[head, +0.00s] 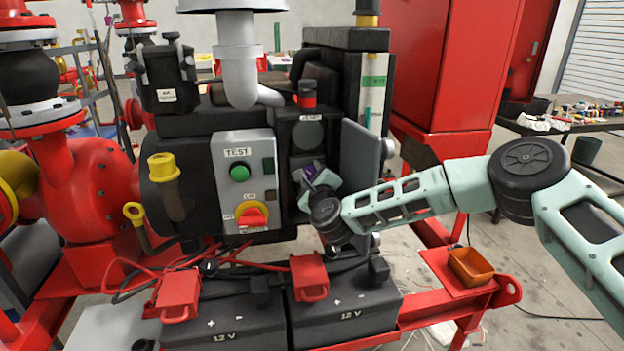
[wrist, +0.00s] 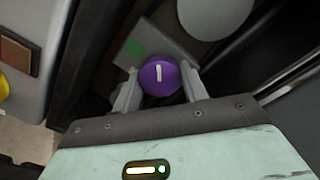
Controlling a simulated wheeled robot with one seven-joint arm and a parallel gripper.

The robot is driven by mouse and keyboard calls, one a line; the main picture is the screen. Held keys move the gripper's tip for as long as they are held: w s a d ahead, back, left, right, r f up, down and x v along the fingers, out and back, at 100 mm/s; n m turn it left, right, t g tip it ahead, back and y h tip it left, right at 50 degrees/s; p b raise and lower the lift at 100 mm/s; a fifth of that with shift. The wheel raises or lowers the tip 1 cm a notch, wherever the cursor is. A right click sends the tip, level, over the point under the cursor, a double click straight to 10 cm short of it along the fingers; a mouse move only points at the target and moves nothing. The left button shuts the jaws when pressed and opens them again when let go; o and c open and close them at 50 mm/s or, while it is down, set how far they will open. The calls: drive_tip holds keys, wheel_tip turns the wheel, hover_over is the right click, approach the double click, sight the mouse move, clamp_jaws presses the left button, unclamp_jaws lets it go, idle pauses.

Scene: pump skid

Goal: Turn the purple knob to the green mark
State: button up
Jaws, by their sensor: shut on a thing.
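The purple knob (wrist: 160,86) sits between the two fingers of my gripper (wrist: 161,88) in the wrist view, and the fingers are shut on its sides. A short white line on its face stands nearly upright in that view. The green mark (wrist: 134,48) is on a grey plate above and left of the knob, and the white line does not point straight at it. In the head view a small part of the purple knob (head: 309,171) shows at the dark panel, and my gripper (head: 316,180) covers much of the rest.
Left of the knob is a grey test box (head: 239,200) with a green button and a red-and-yellow switch. An open grey door (head: 361,165) stands close on the right. Two batteries (head: 345,312) lie below, and an orange tray (head: 470,266) is at lower right.

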drive_tip(key=n+b, duration=0.2)
drive_tip(key=n, duration=0.2)
drive_tip(key=shift+a+f+n+b, duration=0.1)
drive_tip(key=shift+n+b, duration=0.2)
drive_tip(key=shift+b, duration=0.05)
drive_tip(key=shift+n+b, duration=1.05)
drive_tip(key=shift+n, duration=1.25)
drive_tip(key=o, duration=1)
drive_tip(key=shift+s, duration=0.15)
drive_tip(key=b+v, duration=0.3)
drive_tip(key=v, duration=1.4)
drive_tip(key=shift+s, duration=0.1)
